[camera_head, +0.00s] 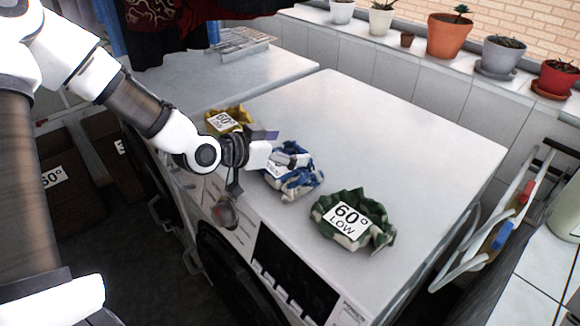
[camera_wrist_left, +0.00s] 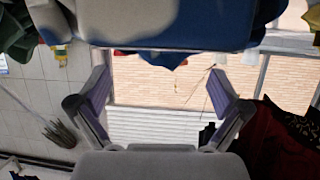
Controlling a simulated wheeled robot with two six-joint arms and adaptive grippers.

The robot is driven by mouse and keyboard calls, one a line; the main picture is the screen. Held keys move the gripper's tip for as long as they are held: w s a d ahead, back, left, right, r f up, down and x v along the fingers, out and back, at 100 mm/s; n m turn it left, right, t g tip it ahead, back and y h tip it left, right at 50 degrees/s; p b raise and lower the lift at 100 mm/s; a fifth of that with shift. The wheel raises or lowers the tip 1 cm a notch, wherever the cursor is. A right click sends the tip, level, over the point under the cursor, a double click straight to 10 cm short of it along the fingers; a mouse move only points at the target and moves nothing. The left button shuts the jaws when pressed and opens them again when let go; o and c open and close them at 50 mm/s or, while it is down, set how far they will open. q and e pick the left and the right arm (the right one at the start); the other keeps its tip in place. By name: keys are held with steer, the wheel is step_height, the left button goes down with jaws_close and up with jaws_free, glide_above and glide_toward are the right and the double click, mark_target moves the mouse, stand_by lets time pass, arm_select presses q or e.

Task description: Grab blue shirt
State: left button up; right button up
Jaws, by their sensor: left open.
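The blue shirt (camera_head: 298,184) is a crumpled blue-and-white cloth with a white label, on top of the washing machine (camera_head: 400,130) between two other cloths. My left gripper (camera_head: 280,148) reaches in from the left at the shirt's upper left edge, with a finger over part of the shirt and its label. In the left wrist view the left gripper (camera_wrist_left: 160,85) is open with nothing between its fingers. Blue-and-white cloth (camera_wrist_left: 205,22) fills the top of that view, just beyond the fingertips. Whether a finger touches the shirt, I cannot tell. My right gripper is not in view.
A yellow cloth (camera_head: 229,119) lies behind my left gripper, and a green-and-white cloth (camera_head: 352,220) labelled "60° LOW" lies at the front right. The machine top to the right is clear. Potted plants (camera_head: 448,36) stand on the back ledge; a drying rack (camera_head: 492,225) stands at right.

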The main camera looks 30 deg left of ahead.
mark_target(297, 147)
arm_select(q)
steer(key=x, duration=0.3)
steer(key=c, duration=1.1)
